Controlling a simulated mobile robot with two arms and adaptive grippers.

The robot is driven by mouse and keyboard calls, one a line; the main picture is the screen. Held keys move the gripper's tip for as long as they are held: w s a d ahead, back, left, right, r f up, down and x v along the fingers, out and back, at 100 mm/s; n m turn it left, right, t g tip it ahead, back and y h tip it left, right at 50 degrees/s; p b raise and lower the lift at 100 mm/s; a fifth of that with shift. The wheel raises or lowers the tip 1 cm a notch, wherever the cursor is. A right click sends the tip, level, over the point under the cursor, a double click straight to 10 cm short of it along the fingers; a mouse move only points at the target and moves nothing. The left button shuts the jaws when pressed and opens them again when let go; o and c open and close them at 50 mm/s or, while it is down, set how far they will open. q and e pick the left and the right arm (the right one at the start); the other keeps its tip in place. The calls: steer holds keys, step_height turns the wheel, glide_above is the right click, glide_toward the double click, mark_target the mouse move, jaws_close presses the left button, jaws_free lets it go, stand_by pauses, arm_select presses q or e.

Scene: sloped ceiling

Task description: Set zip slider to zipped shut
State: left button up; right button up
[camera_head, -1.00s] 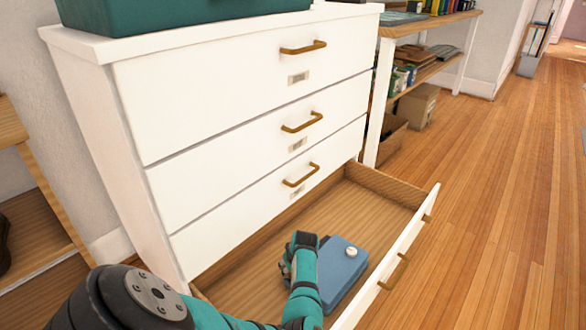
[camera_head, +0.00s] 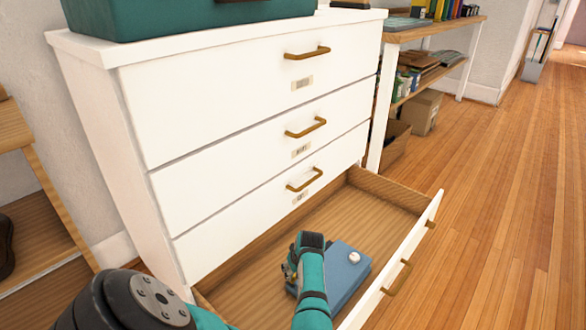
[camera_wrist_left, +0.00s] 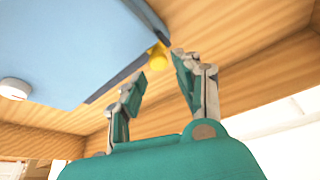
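A flat blue case (camera_head: 346,272) with a round white button (camera_head: 354,258) lies in the open bottom drawer (camera_head: 385,215). In the left wrist view the case (camera_wrist_left: 70,45) fills the upper left. A small yellow piece (camera_wrist_left: 157,58), probably the zip slider, sits at the case's dark edge. My left gripper (camera_head: 288,274) is at the left side of the case. In the wrist view its two fingers (camera_wrist_left: 157,76) are apart, with the yellow piece just beyond the gap between their tips. Contact cannot be seen. The slider is hidden in the head view. My right gripper is not in view.
The white dresser (camera_head: 230,110) rises behind the drawer, its upper drawers shut. A teal box (camera_head: 180,15) stands on top. The drawer's front panel (camera_head: 395,255) and wooden walls bound the space around the case. Open wooden floor (camera_head: 480,230) lies to the right.

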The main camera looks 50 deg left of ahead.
arm_select(q)
steer(key=shift+v, duration=1.9)
